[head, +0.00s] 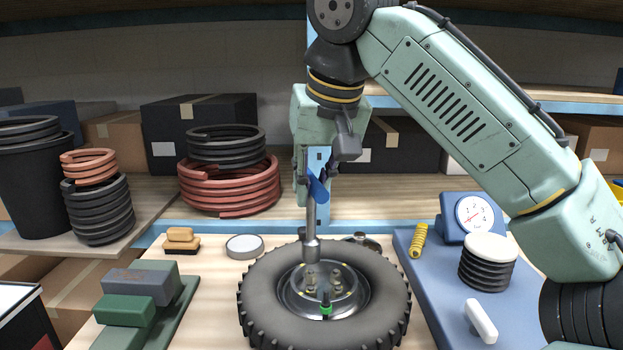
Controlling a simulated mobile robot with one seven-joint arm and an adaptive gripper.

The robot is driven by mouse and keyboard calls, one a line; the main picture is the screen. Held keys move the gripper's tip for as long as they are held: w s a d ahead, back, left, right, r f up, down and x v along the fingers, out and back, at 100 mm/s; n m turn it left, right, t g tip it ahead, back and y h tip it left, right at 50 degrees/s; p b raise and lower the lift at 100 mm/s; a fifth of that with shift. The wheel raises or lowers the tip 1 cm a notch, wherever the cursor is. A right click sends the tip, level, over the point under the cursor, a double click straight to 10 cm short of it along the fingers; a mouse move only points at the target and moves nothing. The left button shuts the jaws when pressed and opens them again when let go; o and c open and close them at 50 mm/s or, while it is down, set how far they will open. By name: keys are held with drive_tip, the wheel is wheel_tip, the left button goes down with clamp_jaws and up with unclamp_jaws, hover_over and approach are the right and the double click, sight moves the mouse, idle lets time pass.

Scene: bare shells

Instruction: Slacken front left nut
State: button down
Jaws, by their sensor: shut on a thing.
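A black knobbly tyre (262,308) lies flat on the light wooden bench with its metal hub facing up. Several small nuts stand on the hub, among them one at its front left (311,287); they are small and partly blurred. A green-tipped piece (326,310) stands at the hub's near side. My gripper (318,172) is shut on a socket wrench (311,222) with a blue handle and holds it upright, socket down. The socket end is over the left part of the hub. I cannot tell whether it touches a nut.
Left of the tyre are a brush (181,240), a round grey lid (244,246) and green and grey blocks (125,310). On the right, a blue mat (440,300) carries a dial gauge (474,217), a yellow spring (419,240), a black bellows with white top (487,265) and a white bar (481,321).

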sight(311, 232)
drive_tip(key=shift+s+f+b, duration=0.1)
drive_tip(key=shift+f+b, duration=0.55)
drive_tip(key=shift+f, duration=1.6)
drive_tip(key=shift+f+b, duration=0.3)
drive_tip(key=shift+f, duration=1.15)
idle(0.9)
idle(0.3)
drive_tip(key=shift+r+n+y+p, duration=0.1)
drive_tip(key=shift+n+y+p, duration=0.3)
drive_tip(key=shift+n+p, duration=0.55)
drive_tip(key=shift+n+g, duration=0.3)
drive_tip(key=shift+n, duration=0.25)
drive_tip(key=shift+f+n+g+y, duration=0.2)
drive_tip(key=shift+n+g+y, duration=0.3)
drive_tip(key=shift+n, duration=0.9)
